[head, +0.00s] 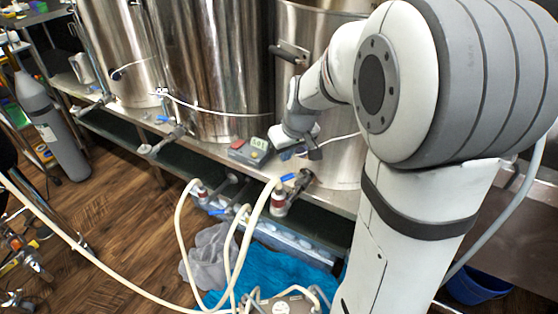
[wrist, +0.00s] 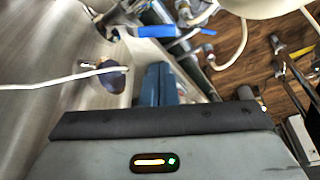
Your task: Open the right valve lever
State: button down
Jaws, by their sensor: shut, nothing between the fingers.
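The right valve has a blue lever (head: 288,177) and sits low in front of the right steel tank (head: 318,60). Its red and silver fitting (head: 279,197) joins a pale hose. In the wrist view the blue lever (wrist: 157,31) lies across the top, beyond my gripper body. My gripper (head: 315,152) is shut and empty. It is in front of the right tank, above and slightly right of the lever, and looks apart from it.
A grey control box (head: 250,150) with red and green parts stands on the ledge left of my gripper. A white cable (wrist: 60,82) crosses the tank wall. Pale hoses (head: 182,235) loop below the valves. A blue cloth (head: 290,272) lies beneath.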

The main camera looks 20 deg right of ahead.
aim_at(292, 177)
jog(key=b+x, duration=0.2)
jog(key=x, duration=0.7)
jog(key=shift+b, duration=0.35)
jog(key=shift+s, duration=0.1)
